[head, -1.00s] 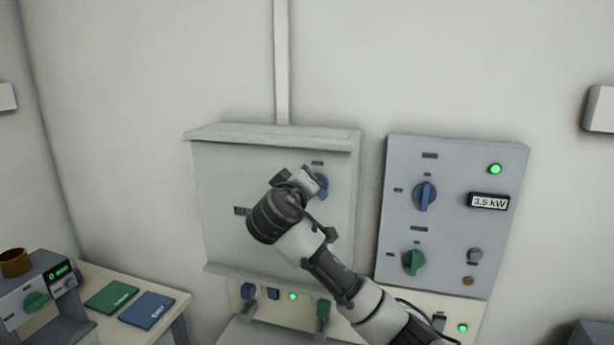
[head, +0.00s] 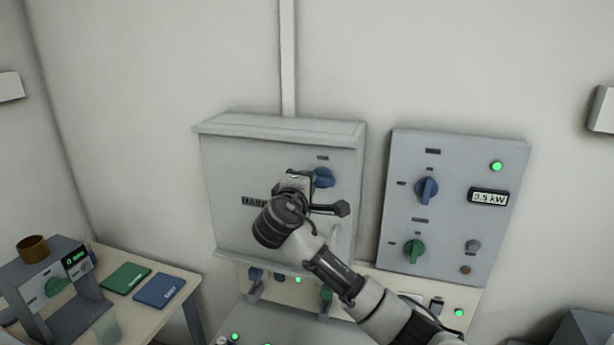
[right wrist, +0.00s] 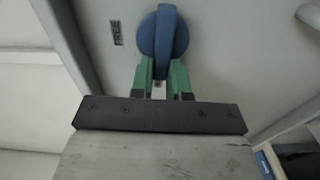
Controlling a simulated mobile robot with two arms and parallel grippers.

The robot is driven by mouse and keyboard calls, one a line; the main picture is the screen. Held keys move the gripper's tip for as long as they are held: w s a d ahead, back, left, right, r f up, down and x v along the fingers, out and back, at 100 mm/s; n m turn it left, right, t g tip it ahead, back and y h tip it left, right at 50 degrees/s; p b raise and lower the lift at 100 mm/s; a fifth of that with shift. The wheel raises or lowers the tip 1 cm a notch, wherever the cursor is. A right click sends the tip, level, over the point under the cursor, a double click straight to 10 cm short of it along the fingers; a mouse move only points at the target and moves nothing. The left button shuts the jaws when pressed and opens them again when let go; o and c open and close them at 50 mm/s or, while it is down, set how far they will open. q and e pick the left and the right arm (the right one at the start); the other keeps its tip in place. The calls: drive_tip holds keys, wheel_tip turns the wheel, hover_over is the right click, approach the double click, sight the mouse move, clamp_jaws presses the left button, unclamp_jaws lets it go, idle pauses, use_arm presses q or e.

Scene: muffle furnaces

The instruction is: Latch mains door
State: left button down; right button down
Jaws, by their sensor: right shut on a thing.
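The grey mains cabinet (head: 228,170) hangs on the wall, and its front door looks closed. A blue round latch knob (head: 325,177) with a raised grip bar sits on the upper right of the door. My right gripper (head: 308,180) is at the knob. In the right wrist view, its green fingers (right wrist: 162,80) are shut on the bar of the blue knob (right wrist: 163,35). A label beside the knob appears to read "FREE" (right wrist: 117,32). My right wrist covers part of the door and its "MAINS" lettering. My left gripper is not in view.
A grey control panel (head: 455,225) with blue and green knobs and a kW display is right of the cabinet. Switches and green lamps (head: 298,279) lie below it. A side table (head: 185,278) at left bears green and blue booklets.

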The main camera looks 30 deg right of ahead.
drive_tip(key=shift+f+n, duration=0.15)
drive_tip(key=shift+n, duration=0.15)
drive_tip(key=c, duration=1.1)
unclamp_jaws()
drive_tip(key=shift+a, duration=0.1)
drive_tip(key=b+v, duration=0.4)
drive_tip(key=v, duration=0.6)
drive_tip(key=shift+s+a, duration=0.25)
